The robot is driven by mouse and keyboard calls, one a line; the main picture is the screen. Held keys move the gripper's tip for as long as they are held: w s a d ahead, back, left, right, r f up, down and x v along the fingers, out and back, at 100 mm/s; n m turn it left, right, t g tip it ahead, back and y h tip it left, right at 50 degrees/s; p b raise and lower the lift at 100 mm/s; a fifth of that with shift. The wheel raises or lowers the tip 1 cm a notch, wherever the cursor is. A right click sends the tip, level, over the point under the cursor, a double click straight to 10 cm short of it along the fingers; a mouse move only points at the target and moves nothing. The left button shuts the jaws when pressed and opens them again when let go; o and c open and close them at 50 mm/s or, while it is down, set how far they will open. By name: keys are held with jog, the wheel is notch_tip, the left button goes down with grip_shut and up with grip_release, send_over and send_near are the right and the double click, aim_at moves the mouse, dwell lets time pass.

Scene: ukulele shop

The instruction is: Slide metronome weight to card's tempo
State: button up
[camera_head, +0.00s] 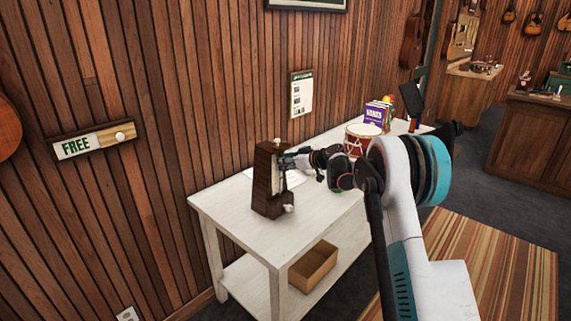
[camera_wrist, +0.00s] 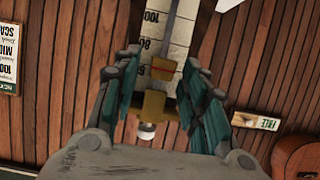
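The dark wooden metronome (camera_head: 262,182) stands upright at the near left end of the white table. My gripper (camera_head: 282,160) reaches its front face from the right. In the wrist view, a pale scale strip (camera_wrist: 178,22) shows 100 and 80. A brass weight (camera_wrist: 154,103) lies between the fingers of my gripper (camera_wrist: 162,58). The fingers are apart, with visible gaps beside the weight; contact is not clear. A brown block with a red line (camera_wrist: 163,69) is just above it. A wall card (camera_wrist: 8,48) shows upside-down text including 100; a green-headed card (camera_head: 301,94) hangs above the table.
The white table (camera_head: 235,220) also holds a red drum (camera_head: 362,138), books (camera_head: 377,113) and a white sheet (camera_head: 296,177) partly hidden by my arm. An open cardboard box (camera_head: 313,266) is on the lower shelf. A FREE sign (camera_head: 76,147) is on the wall at left.

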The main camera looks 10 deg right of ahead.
grip_shut()
notch_tip(320, 180, down, 7)
jog(key=b, duration=0.2)
jog(key=shift+r, duration=0.2)
grip_release()
jog(key=shift+r, duration=0.1)
jog(key=v, duration=1.2)
